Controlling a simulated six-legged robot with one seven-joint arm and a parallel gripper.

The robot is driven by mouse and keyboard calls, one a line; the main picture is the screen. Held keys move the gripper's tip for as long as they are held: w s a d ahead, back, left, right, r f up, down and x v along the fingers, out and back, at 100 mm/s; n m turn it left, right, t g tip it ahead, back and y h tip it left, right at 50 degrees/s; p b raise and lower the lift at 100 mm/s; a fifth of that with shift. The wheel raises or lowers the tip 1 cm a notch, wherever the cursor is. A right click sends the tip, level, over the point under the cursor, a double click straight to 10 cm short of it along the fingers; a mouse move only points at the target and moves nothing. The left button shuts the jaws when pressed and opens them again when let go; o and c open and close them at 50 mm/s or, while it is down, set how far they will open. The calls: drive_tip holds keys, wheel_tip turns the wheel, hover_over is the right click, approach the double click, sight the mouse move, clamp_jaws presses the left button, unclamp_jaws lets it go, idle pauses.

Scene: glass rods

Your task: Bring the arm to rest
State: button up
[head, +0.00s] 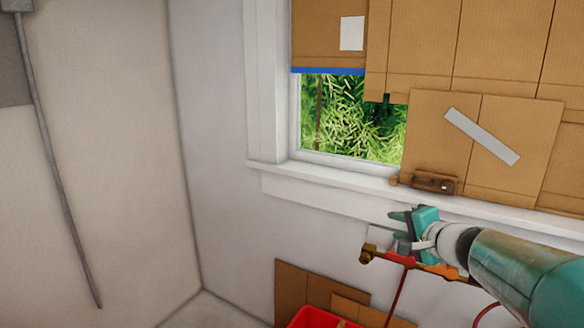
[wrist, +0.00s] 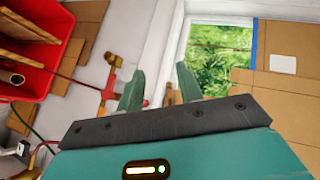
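My gripper (head: 399,230) is at the end of my teal arm, in front of the wall just below the window sill. In the wrist view its two teal fingers (wrist: 160,85) stand apart with a gap between them. Nothing is held between them; a small tan piece (wrist: 169,95) shows in the gap, seemingly beyond the fingers. My arm reaches in from the lower right of the head view. No glass rods can be made out.
A brass fitting (head: 368,254) on an orange-red pipe lies close below my gripper. The white sill (head: 330,176) holds a brown latch-like object (head: 434,183). A red bin (head: 318,318) and cardboard sheets (head: 291,289) are below.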

drive_tip(key=s+a+f+n+g+y, duration=0.1)
drive_tip(key=s+a+n+g, duration=0.25)
drive_tip(key=s+a, duration=0.3)
drive_tip(key=s+a+f+n+g, duration=0.2)
drive_tip(key=s+a+n, duration=0.25)
drive_tip(key=s, duration=0.35)
drive_tip(key=s+d+f+n+g+h, duration=0.1)
drive_tip(key=s+f+n+h, duration=0.1)
drive_tip(key=s, duration=0.5)
drive_tip(key=s+d+f+n+g+h, duration=0.1)
drive_tip(key=s+f+h, duration=0.2)
drive_tip(key=s, duration=0.4)
drive_tip(key=shift+d+f+n+h, duration=0.3)
drive_tip(key=shift+n, duration=0.1)
